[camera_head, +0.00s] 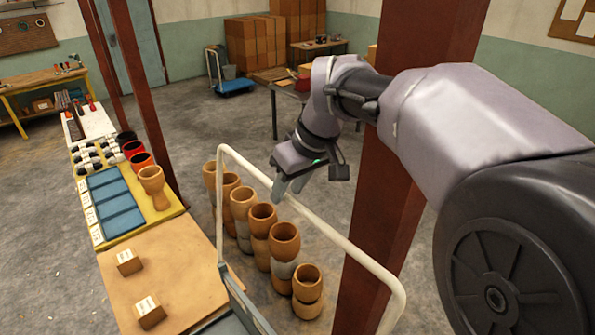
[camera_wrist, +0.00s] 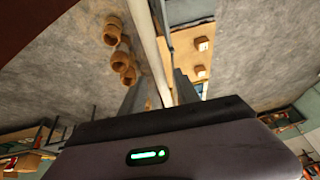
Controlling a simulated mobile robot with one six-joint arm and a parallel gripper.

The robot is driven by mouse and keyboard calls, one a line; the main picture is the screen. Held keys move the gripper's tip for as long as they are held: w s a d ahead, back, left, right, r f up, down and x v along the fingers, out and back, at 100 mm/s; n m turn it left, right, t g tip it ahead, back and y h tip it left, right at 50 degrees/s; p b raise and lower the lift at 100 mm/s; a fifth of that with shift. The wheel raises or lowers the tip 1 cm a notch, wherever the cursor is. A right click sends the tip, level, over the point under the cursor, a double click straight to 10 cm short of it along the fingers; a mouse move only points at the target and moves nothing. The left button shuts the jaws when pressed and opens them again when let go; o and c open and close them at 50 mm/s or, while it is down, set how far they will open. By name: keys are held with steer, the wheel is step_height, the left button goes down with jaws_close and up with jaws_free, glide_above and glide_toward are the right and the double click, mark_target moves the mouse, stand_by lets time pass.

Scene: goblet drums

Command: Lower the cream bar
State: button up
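The cream bar (camera_head: 345,243) is a bent tube raised above a row of goblet drums (camera_head: 262,220). It slopes from the upper left to the lower right in the head view, with a leg down at its left end. My gripper (camera_head: 288,190) points down at the bar's upper left stretch, its fingers apart. In the wrist view the cream bar (camera_wrist: 150,45) runs down the picture between the two fingers of my gripper (camera_wrist: 158,92). Gaps seem to show on both sides; contact is hard to tell.
A table with a yellow mat (camera_head: 170,215), blue trays (camera_head: 112,203) and two small boxes (camera_head: 128,262) stands left of the bar. A red-brown post (camera_head: 385,200) stands close behind my arm. Open floor lies beyond, with a blue cart (camera_head: 235,86) at the back.

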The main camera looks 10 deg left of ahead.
steer(key=shift+f, duration=0.2)
steer(key=shift+a, duration=0.1)
jaws_close()
steer(key=shift+r, duration=0.1)
stand_by(1.1)
